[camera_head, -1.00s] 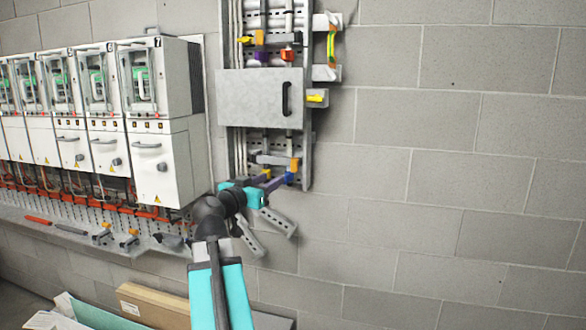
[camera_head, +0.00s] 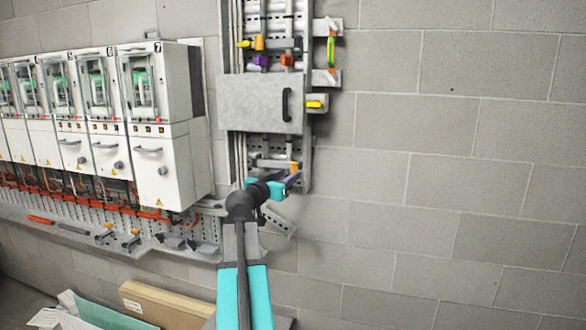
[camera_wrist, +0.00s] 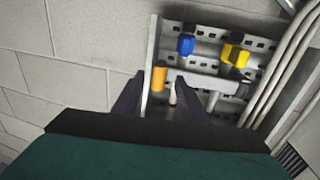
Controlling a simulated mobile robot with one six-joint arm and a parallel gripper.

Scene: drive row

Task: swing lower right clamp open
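The lower right clamp shows as an orange handle (camera_head: 295,167) by a grey bar (camera_head: 270,163) at the bottom right of the wall panel. In the wrist view, the orange handle (camera_wrist: 159,78) stands at the end of the grey bar (camera_wrist: 212,83). My gripper (camera_head: 292,180) is just below the handle in the head view. In the wrist view, my gripper (camera_wrist: 160,80) has its two dark fingers apart, with the handle appearing between or just beyond the tips. I cannot tell whether they touch it. The clamp's base is partly hidden.
A blue piece (camera_wrist: 186,45) and a yellow piece (camera_wrist: 236,55) sit close by on the panel. A grey cover with a black handle (camera_head: 262,103) is above. White cabinets (camera_head: 160,165) and a tool shelf (camera_head: 180,243) stand left. The wall at right is clear.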

